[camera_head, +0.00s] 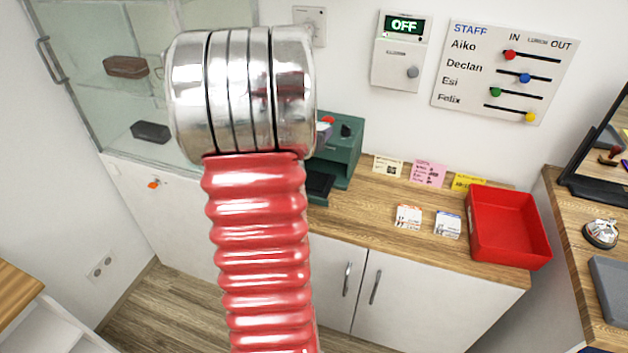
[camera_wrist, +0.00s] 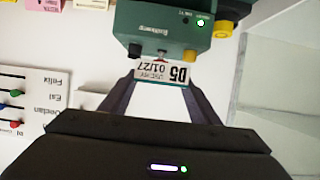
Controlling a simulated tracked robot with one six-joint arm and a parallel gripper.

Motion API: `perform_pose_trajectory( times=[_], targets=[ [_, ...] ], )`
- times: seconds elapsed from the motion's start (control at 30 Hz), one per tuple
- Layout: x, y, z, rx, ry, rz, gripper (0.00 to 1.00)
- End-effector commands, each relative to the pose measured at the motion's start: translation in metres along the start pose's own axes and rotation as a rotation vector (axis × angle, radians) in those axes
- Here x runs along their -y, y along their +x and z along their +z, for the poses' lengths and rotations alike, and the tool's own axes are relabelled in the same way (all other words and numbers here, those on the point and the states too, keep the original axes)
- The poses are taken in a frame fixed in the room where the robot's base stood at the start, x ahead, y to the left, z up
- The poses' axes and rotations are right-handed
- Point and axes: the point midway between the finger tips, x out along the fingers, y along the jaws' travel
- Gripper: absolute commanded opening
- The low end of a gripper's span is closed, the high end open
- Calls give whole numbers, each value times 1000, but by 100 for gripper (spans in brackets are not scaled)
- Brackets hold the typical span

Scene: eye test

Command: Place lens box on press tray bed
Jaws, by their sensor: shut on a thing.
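A green press (camera_head: 346,148) stands on the wooden counter, partly behind my red arm in the head view. Its dark tray bed (camera_head: 319,186) shows low at its front, beside the arm. In the wrist view the press (camera_wrist: 165,25) is upside down at the top, with yellow knobs and a lit green lamp. My gripper (camera_wrist: 160,88) is shut on a white lens box (camera_wrist: 161,103), whose label reads "D5 01/27" upside down. The box's labelled end points toward the press; I cannot tell whether they touch. The arm hides my gripper and this box in the head view.
Two small white boxes (camera_head: 407,217) (camera_head: 447,224) lie on the counter (camera_head: 355,228), with several paper cards (camera_head: 428,173) behind them. A red tray (camera_head: 508,228) sits at the right. A glass cabinet (camera_head: 120,100) stands at left. A wall display (camera_head: 404,25) reads OFF.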

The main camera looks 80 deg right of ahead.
Motion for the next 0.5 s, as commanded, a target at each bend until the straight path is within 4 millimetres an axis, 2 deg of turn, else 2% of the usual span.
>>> perform_pose_trajectory(
  times=[0.17,0.5],
  targets=[
    [1,7,19,4,-3,-1,34],
    [2,29,72,4,-4,-3,34]
  ],
)
